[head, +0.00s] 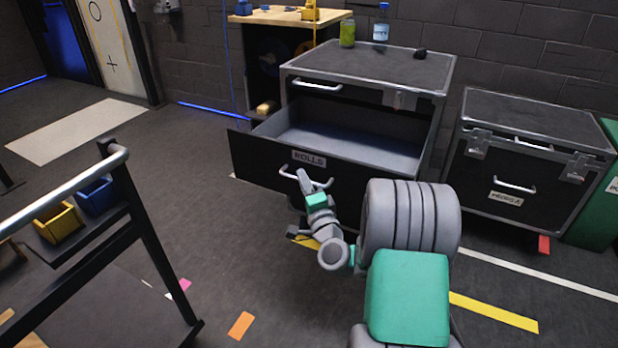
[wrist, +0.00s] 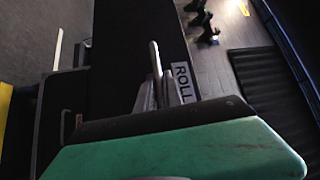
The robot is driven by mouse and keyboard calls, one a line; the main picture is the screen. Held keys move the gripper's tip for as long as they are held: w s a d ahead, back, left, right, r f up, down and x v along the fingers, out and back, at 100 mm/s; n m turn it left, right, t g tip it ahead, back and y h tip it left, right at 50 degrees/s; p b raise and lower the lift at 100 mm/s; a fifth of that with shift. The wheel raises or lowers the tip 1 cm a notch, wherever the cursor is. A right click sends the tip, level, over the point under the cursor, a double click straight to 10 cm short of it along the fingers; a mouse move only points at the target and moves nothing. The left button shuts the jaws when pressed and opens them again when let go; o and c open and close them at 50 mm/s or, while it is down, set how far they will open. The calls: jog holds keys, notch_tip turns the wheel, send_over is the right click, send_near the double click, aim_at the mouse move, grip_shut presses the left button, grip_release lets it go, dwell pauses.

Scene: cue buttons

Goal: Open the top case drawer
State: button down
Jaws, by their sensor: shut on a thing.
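The black case (head: 372,68) has a drawer (head: 275,165) labelled ROLLS pulled far out, and its grey inside looks empty. My gripper (head: 304,179) is at the drawer's front, shut on the bar handle (head: 290,176) below the label. In the wrist view, the drawer front (wrist: 120,50) and part of its label (wrist: 182,82) show beside my gripper's fingers (wrist: 155,75). The exact contact on the handle is partly hidden by the fingers. Another handle (head: 317,87) sits higher on the case, above the opening.
A green jar (head: 347,33), a bottle (head: 381,24) and a small dark lump (head: 420,53) stand on the case top. A second case (head: 520,165) stands at the right. A cart with a rail (head: 60,200) and bins is at the left. Floor between is mostly clear.

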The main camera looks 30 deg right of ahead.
jog(key=c, duration=1.5)
grip_release()
jog(key=shift+s+f, duration=0.15)
jog(key=shift+s, duration=0.25)
jog(key=s, duration=0.2)
jog(key=s+b, duration=0.1)
jog(key=s, duration=0.1)
jog(key=s+a+b, duration=0.1)
jog(key=s, duration=0.2)
jog(key=shift+f, duration=0.4)
jog(key=shift+w, duration=0.1)
